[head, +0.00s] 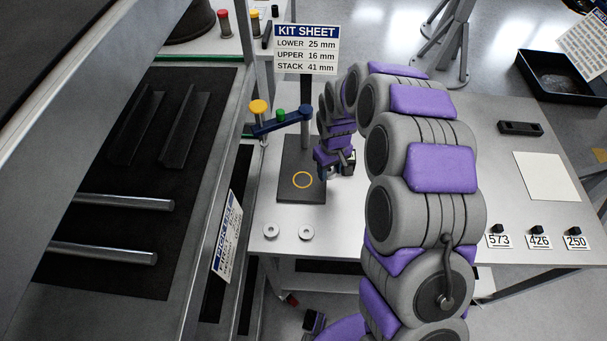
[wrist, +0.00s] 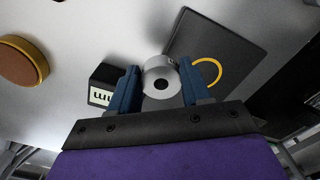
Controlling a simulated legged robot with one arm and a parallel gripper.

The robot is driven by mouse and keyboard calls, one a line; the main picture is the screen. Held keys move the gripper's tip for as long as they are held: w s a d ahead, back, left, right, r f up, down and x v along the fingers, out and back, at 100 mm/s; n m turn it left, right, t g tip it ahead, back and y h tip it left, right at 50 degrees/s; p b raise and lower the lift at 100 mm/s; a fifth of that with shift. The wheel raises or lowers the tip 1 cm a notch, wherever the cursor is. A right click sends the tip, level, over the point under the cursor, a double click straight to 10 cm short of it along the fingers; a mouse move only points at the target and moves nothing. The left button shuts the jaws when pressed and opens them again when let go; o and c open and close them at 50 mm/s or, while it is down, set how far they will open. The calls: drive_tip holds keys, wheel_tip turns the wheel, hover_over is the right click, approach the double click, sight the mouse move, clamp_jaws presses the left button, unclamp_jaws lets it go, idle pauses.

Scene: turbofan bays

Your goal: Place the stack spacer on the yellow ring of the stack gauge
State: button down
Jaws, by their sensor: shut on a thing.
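My gripper (wrist: 160,92) is shut on a small light grey ring-shaped spacer (wrist: 158,72) with a dark centre hole, held between the blue fingers in the wrist view. In the head view my gripper (head: 330,172) is just right of the stack gauge, a dark base plate (head: 290,185) with an upright post (head: 306,110). The yellow ring (head: 302,180) is on the plate, to the left of my gripper. In the wrist view the yellow ring (wrist: 218,66) shows right of the held spacer, partly hidden by a finger. The ring looks bare.
Two grey washers (head: 271,230) (head: 306,232) lie at the table's front left. A blue arm with coloured knobs (head: 282,121) is beside the post. A kit sheet sign (head: 306,48) stands behind. Numbered black blocks (head: 537,232) and a white sheet (head: 545,175) are at right.

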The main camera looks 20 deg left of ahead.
drive_tip(key=b, duration=0.1)
hover_over(304, 181)
drive_tip(key=a, duration=0.1)
drive_tip(key=shift+f, duration=0.5)
drive_tip(key=f, duration=0.1)
drive_tip(key=d+f+b, duration=0.1)
drive_tip(key=f, duration=0.1)
drive_tip(key=shift+f, duration=0.15)
drive_tip(key=shift+a, duration=0.2)
drive_tip(key=c, duration=0.6)
unclamp_jaws()
drive_tip(key=shift+a, duration=0.1)
drive_tip(key=shift+o, duration=0.5)
drive_tip(key=shift+d, duration=0.25)
